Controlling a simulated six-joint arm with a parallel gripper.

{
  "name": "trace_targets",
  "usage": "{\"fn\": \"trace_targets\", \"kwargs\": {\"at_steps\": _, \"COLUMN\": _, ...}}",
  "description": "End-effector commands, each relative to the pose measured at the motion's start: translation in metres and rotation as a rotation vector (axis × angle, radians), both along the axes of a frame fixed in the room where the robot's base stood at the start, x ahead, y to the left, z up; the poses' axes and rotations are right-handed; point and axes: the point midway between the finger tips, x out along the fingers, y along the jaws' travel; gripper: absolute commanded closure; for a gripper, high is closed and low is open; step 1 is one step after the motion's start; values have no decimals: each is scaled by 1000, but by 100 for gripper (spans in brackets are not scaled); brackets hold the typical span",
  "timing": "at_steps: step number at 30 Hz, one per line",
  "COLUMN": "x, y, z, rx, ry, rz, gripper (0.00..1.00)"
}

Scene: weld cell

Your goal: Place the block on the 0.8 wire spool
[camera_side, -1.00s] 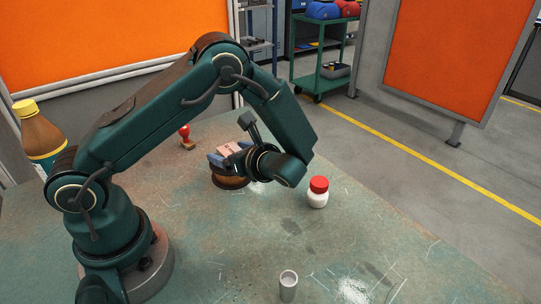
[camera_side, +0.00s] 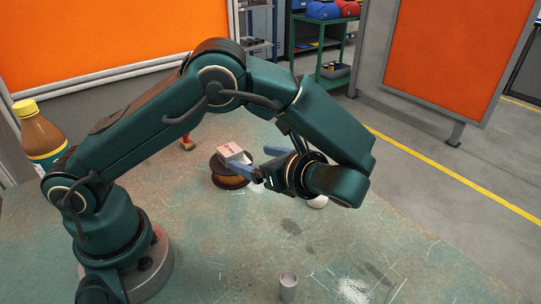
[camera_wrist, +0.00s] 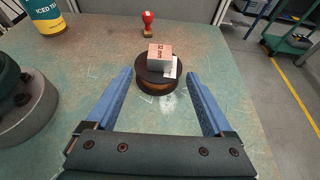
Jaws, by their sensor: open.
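The block (camera_side: 233,152) is a small pinkish box with a white face and dark print. It rests on top of the wire spool (camera_side: 232,178), which has dark flanges and copper-brown wire and stands on the bench. In the wrist view the block (camera_wrist: 160,52) sits on the upper flange of the spool (camera_wrist: 152,87), somewhat toward its far right side. A white label shows beside the block there. My gripper (camera_wrist: 163,76) is open and empty, its blue fingers apart and short of the spool. In the side view my gripper (camera_side: 268,161) is right of the spool.
A red stamp (camera_wrist: 147,22) stands behind the spool. A brown iced tea bottle (camera_side: 40,140) is at the left. A white jar (camera_side: 318,202) is partly hidden below my wrist. A grey cup (camera_side: 288,285) stands at the front. The bench front is largely clear.

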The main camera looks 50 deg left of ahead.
Motion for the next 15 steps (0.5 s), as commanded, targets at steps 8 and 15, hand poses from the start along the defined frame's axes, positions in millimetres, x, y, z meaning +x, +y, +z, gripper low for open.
{"fn": "trace_targets", "kwargs": {"at_steps": 8, "x": -15, "y": 4, "z": 17, "rx": -174, "ry": -120, "rz": 120, "gripper": 14}}
{"fn": "trace_targets", "kwargs": {"at_steps": 15, "x": -51, "y": 7, "z": 37, "rx": -502, "ry": -392, "rz": 381, "gripper": 14}}
